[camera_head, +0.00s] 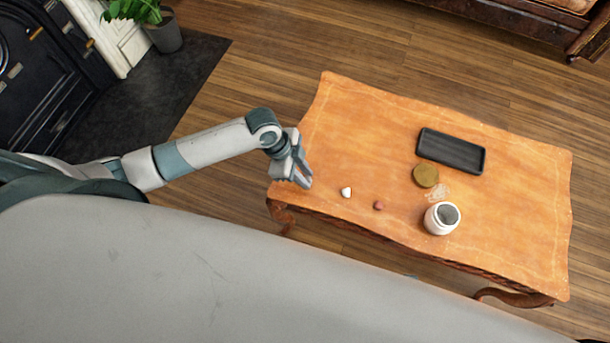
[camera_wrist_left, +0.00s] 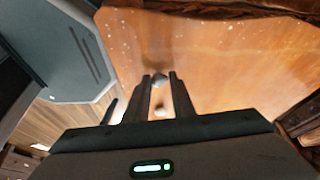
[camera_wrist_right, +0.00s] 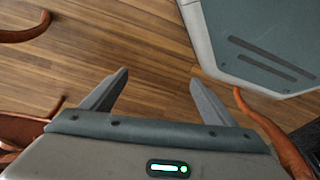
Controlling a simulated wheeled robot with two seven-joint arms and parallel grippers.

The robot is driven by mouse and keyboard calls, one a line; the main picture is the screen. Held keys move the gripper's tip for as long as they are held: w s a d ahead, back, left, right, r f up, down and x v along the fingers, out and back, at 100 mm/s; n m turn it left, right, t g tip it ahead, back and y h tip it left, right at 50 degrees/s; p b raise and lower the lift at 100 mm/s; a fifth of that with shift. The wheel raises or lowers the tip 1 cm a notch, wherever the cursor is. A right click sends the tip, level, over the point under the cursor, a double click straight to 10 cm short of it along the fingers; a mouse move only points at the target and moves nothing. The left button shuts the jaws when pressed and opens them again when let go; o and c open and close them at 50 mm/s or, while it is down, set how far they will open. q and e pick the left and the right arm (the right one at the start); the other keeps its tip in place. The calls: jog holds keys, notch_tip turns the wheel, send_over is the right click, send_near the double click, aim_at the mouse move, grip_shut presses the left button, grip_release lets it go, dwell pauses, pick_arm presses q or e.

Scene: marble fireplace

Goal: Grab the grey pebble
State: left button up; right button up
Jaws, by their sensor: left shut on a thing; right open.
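My left gripper (camera_head: 301,181) is low over the left end of the wooden table, and its body hides what it holds in the head view. In the left wrist view, my left gripper (camera_wrist_left: 161,75) is shut on the small grey pebble (camera_wrist_left: 159,81) at its fingertips. A pale pebble (camera_wrist_left: 161,112) shows in the gap between the fingers. In the head view, a white pebble (camera_head: 346,192) and a reddish pebble (camera_head: 378,205) lie right of the gripper. My right gripper (camera_wrist_right: 153,85) is open and empty, with floor behind it.
The table (camera_head: 350,130) has a black tray (camera_head: 451,151), a golden disc (camera_head: 425,175), a small clear object (camera_head: 439,192) and a white jar (camera_head: 437,227) with a grey top. The table's left and back parts are clear. A potted plant (camera_head: 166,38) stands by the fireplace.

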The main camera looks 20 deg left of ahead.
pick_arm(q)
jog(key=shift+r, duration=0.5)
notch_tip(320, 180, up, 3)
jog(key=shift+f, duration=0.2)
jog(key=d+r, duration=0.6)
jog(key=d, duration=0.5)
jog(key=shift+w+d+r, duration=0.35)
jog(key=shift+d+r, duration=0.05)
pick_arm(e)
jog(key=shift+s+f, duration=0.1)
jog(key=shift+f, duration=0.3)
pick_arm(q)
jog(key=shift+r+p, duration=0.1)
jog(key=shift+p, duration=0.25)
pick_arm(e)
jog(key=shift+s+d, duration=0.15)
jog(key=shift+d, duration=0.05)
